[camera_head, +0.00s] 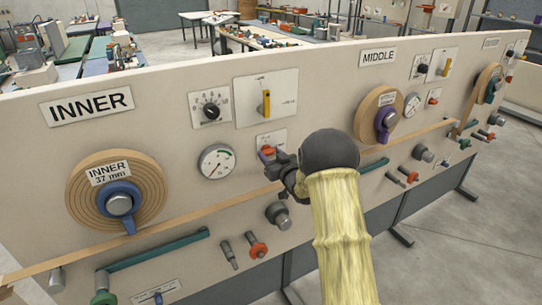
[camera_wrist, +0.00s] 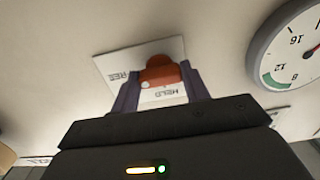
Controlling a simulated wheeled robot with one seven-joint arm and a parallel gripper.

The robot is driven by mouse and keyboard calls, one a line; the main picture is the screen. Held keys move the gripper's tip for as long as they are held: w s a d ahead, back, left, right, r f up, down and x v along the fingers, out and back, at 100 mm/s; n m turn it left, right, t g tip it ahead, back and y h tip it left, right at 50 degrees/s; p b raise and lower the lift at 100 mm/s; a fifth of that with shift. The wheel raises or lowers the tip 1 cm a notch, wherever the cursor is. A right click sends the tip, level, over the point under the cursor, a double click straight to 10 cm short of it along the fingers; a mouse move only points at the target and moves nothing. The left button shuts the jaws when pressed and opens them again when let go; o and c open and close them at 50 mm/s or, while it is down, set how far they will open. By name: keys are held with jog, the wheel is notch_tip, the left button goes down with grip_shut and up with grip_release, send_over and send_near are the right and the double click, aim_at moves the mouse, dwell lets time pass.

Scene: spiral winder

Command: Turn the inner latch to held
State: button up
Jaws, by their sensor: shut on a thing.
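The inner latch is a small orange-red knob (camera_head: 267,152) on a white plate (camera_head: 272,138) in the inner section of the panel, right of the round gauge. My gripper (camera_head: 276,160) is at this plate in the head view. In the wrist view the orange latch (camera_wrist: 160,72) sits between the two dark fingers of my gripper (camera_wrist: 160,88), which are shut on it. The plate (camera_wrist: 115,62) reads FREE at one end and HELD at the other. The latch covers part of the plate between these words. Its exact setting is hard to tell.
A round gauge (camera_head: 216,161) is just left of the latch; it also shows in the wrist view (camera_wrist: 290,50). A yellow lever (camera_head: 266,102) is above. The inner roll (camera_head: 88,200) is at left, and a tan strip (camera_head: 190,218) crosses below. The middle roll (camera_head: 368,122) is at right.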

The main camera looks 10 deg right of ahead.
jog(key=shift+f+n+b, duration=0.2)
jog(key=shift+n+b, duration=0.2)
jog(key=shift+b, duration=0.35)
jog(key=n+b, duration=1.7)
jog(key=b, duration=0.5)
jog(key=shift+b, duration=0.4)
jog(key=shift+r, duration=0.1)
jog(key=o, duration=1)
